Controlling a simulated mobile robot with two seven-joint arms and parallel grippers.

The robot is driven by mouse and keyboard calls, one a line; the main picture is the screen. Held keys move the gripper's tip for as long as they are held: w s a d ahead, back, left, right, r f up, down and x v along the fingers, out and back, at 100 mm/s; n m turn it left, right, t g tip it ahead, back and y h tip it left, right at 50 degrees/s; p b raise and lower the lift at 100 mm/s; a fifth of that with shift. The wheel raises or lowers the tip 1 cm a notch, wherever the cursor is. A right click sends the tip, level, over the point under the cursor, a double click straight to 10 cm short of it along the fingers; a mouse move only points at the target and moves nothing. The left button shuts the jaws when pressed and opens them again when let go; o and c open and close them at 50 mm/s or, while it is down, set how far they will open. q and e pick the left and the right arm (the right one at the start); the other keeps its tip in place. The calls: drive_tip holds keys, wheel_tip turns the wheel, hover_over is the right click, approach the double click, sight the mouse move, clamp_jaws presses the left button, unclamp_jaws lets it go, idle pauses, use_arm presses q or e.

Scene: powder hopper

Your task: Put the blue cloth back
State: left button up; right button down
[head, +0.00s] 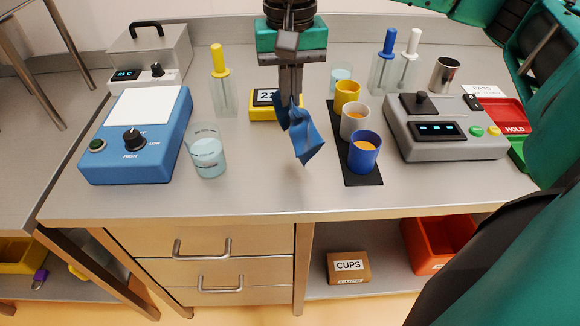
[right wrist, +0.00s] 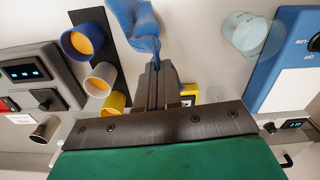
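The blue cloth (head: 305,135) hangs crumpled from my right gripper (head: 290,98), above the middle of the bench top. The gripper points down and its fingers are closed together on the upper part of the cloth. In the right wrist view the cloth (right wrist: 144,30) shows at the tips of the closed fingers (right wrist: 153,72). The cloth's lower corner hangs over the bare steel, left of the blue cup (head: 364,152). My left gripper is not in view.
The yellow cup (head: 346,93), white cup (head: 354,121) and blue cup stand on a black mat (head: 362,180). A beaker (head: 208,152) and blue device (head: 136,135) stand left, a grey device (head: 443,135) right. A yellow display (head: 263,106) is behind. The front middle is clear.

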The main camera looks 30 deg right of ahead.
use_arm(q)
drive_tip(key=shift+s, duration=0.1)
use_arm(e)
drive_tip(key=w+m, duration=1.1)
drive_tip(key=m, duration=0.4)
drive_tip(key=s+f, duration=0.4)
drive_tip(key=s, duration=0.2)
drive_tip(key=s+f, duration=0.5)
drive_tip(key=s, duration=0.1)
drive_tip(key=s+f, duration=0.4)
drive_tip(key=s, duration=0.1)
drive_tip(key=shift+s+a+f, duration=0.15)
drive_tip(key=shift+s+f, duration=0.1)
drive_tip(key=shift+s, duration=0.15)
drive_tip(key=c, duration=0.9)
unclamp_jaws()
